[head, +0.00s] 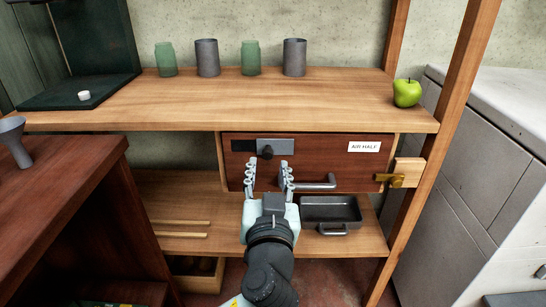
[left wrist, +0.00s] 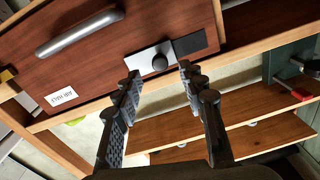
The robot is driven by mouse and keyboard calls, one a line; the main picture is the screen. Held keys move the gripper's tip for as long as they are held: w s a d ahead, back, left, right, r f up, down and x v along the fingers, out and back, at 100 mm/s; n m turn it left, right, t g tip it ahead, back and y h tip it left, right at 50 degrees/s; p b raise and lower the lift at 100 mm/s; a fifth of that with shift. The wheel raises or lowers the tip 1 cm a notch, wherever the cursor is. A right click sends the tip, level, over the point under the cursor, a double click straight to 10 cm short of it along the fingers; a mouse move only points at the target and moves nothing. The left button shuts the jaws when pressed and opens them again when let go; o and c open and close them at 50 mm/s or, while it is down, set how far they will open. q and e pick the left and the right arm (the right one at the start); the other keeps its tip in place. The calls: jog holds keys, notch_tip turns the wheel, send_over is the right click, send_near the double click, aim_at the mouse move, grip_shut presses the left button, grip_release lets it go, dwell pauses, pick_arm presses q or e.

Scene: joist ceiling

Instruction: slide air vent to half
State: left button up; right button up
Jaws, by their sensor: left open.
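The air vent is on the reddish-brown front panel (head: 320,172) under the shelf. Its grey slide plate (head: 284,145) has a dark round knob (head: 267,152) and covers the right part of a dark slot (head: 243,145). In the left wrist view the plate (left wrist: 139,58), knob (left wrist: 160,62) and dark slot (left wrist: 188,45) also show. A white label (head: 364,147) on the panel reads "AIR HALF". My left gripper (head: 269,170) is open, its fingers pointing at the panel, one to each side of the knob. I cannot tell whether they touch it. My right gripper is out of view.
A grey bar handle (head: 308,183) is on the panel, right of my gripper. A brass latch (head: 392,180) sits at its right edge. A grey pan (head: 330,212) and two wooden sticks (head: 180,228) lie on the lower shelf. Cups and a green apple (head: 407,93) stand above.

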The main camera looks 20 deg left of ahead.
aim_at(268, 157)
pick_arm(q)
jog(key=x, duration=0.4)
jog(key=shift+w+a, duration=0.15)
jog(key=shift+w, duration=0.1)
jog(key=shift+f, duration=0.1)
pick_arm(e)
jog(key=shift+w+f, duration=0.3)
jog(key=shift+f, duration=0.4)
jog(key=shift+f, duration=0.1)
pick_arm(q)
jog(key=shift+c, duration=0.5)
jog(key=c, duration=0.7)
grip_shut()
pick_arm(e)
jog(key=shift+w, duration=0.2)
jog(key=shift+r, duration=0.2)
